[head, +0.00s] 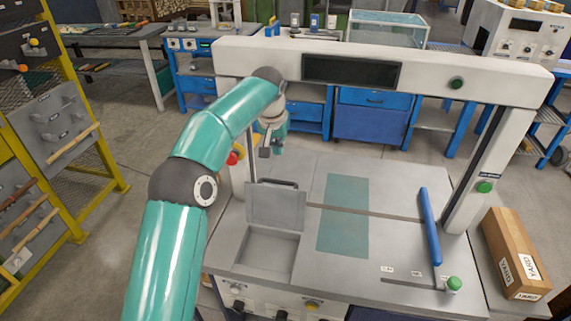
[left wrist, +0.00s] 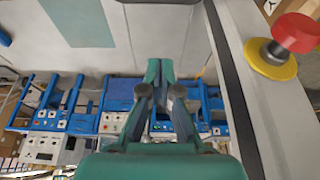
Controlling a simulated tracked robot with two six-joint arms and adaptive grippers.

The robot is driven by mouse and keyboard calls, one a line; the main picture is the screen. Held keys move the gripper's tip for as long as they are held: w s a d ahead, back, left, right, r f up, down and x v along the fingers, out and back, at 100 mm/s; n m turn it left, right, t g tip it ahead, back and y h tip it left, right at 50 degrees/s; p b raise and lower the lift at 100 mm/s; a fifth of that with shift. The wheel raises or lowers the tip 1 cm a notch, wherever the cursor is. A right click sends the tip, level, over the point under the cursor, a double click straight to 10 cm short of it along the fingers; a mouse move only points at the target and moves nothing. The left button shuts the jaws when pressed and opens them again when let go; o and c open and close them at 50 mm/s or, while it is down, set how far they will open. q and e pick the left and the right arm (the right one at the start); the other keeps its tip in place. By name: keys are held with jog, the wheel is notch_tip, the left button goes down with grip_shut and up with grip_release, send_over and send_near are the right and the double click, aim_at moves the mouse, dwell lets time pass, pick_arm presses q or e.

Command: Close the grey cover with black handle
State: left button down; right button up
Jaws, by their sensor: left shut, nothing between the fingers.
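The grey cover (head: 276,207) stands raised at the back edge of an open, shallow grey recess (head: 232,258) in the machine's top. Its black handle (head: 272,182) runs along the cover's upper edge. My left gripper (head: 265,152) is above and behind the raised cover, apart from the handle. In the left wrist view its green fingertips (left wrist: 160,68) are together with nothing between them. I cannot identify the cover or handle for certain in the left wrist view. My right gripper is not in view.
The white machine frame (head: 232,59) spans above the worktop. A red stop button (left wrist: 297,33) on a yellow base is close beside my left gripper. A teal panel (head: 343,215) and a blue bar (head: 430,226) lie right of the recess. A cardboard box (head: 508,249) is farther right.

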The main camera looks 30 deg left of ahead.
pick_arm(q)
notch_tip(320, 180, down, 9)
jog(key=p, duration=0.1)
jog(key=shift+s+f+p, duration=0.15)
jog(key=shift+p, duration=0.2)
dwell(0.5)
jog(key=shift+d, duration=0.1)
